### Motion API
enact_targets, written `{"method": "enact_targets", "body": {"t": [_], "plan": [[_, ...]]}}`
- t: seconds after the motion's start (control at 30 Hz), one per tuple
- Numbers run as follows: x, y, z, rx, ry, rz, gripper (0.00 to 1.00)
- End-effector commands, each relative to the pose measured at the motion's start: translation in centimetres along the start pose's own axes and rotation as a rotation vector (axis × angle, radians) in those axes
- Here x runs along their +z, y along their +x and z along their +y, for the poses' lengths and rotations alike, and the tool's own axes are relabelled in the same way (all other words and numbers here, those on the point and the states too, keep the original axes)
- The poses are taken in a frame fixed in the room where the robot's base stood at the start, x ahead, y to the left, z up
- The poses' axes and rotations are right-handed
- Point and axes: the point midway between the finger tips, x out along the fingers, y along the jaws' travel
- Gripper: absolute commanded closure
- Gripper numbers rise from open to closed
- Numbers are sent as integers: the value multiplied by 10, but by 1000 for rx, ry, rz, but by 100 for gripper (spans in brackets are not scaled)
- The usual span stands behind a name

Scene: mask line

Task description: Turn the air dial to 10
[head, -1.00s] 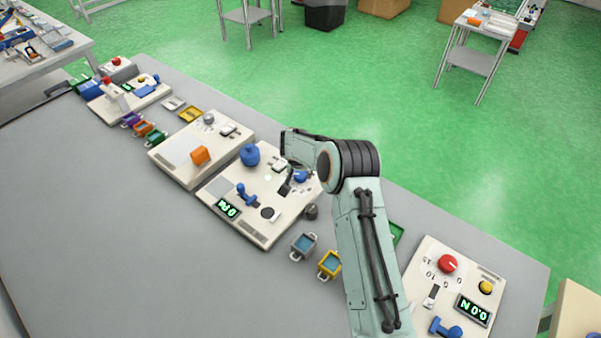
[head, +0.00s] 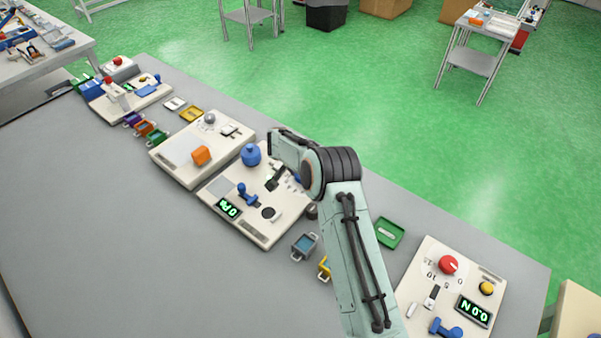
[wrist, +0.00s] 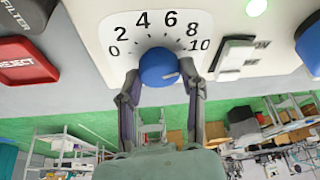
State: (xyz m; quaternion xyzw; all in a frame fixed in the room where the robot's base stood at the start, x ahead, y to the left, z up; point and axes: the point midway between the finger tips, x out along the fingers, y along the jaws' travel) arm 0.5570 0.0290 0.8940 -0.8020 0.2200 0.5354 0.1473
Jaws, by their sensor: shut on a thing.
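The air dial (wrist: 158,64) is a round blue knob on a pale panel, with a scale (wrist: 160,28) from 0 to 10 in steps of 2. My gripper (wrist: 160,76) is shut on this dial, one finger on each side. A small mark shows low on the right of the knob's face; I cannot tell exactly which number it goes with. In the head view my gripper (head: 277,178) is over the middle panel (head: 262,228), and my arm hides the dial. The panel's green display (head: 228,208) seems to show 0 and letters.
A blue knob (head: 251,154) stands at the panel's back.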

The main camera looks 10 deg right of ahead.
Motion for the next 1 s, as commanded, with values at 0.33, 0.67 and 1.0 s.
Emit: {"method": "enact_targets", "body": {"t": [0.33,0.67,1.0], "plan": [[0,1,0,-1,-2,0,33],[-1,-26,-1,-2,-3,2,33],[0,-100,-1,-3,-3,3,33]]}}
